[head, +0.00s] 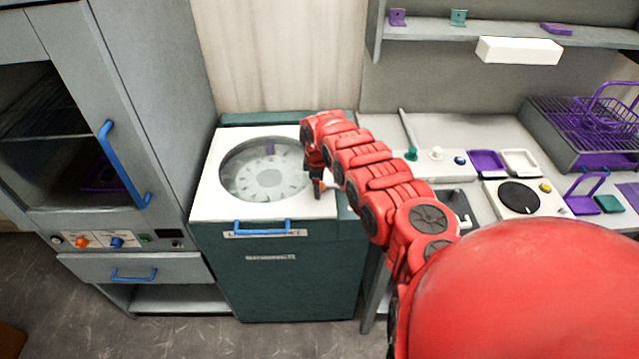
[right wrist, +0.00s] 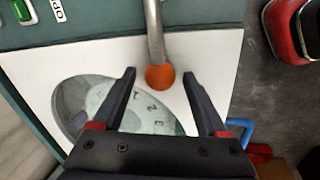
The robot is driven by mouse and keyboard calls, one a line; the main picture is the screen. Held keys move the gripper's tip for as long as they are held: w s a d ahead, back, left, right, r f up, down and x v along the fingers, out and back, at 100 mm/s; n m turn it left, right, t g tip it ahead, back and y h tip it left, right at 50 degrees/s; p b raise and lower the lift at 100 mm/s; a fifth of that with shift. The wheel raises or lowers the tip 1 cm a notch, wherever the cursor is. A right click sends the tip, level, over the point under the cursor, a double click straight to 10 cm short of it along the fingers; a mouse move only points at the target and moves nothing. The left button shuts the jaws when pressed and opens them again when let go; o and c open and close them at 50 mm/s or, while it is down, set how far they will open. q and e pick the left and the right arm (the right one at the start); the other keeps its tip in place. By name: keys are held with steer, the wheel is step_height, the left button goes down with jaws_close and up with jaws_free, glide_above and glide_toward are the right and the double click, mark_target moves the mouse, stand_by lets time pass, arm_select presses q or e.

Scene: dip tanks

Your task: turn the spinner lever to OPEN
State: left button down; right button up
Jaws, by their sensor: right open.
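The spinner (head: 285,280) is a dark green cabinet with a white top and a round window (head: 265,170). The spinner lever shows in the right wrist view as a grey metal rod with an orange ball knob (right wrist: 160,77), over the white top. My right gripper (right wrist: 159,80) is open, with the knob between its fingertips and a gap on each side. In the head view my right gripper (head: 318,188) is at the right edge of the white top; the arm hides most of the lever. A partly cut-off label (right wrist: 72,8) starts with "OP". My left gripper is out of view.
A blue handle (head: 263,227) is on the spinner's front edge. A grey cabinet with a long blue handle (head: 125,165) stands at the left. A bench on the right holds purple and white trays (head: 487,164) and a black round plate (head: 518,197). A shelf (head: 500,35) hangs above it.

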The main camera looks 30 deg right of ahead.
jaws_close()
stand_by(0.5)
stand_by(1.0)
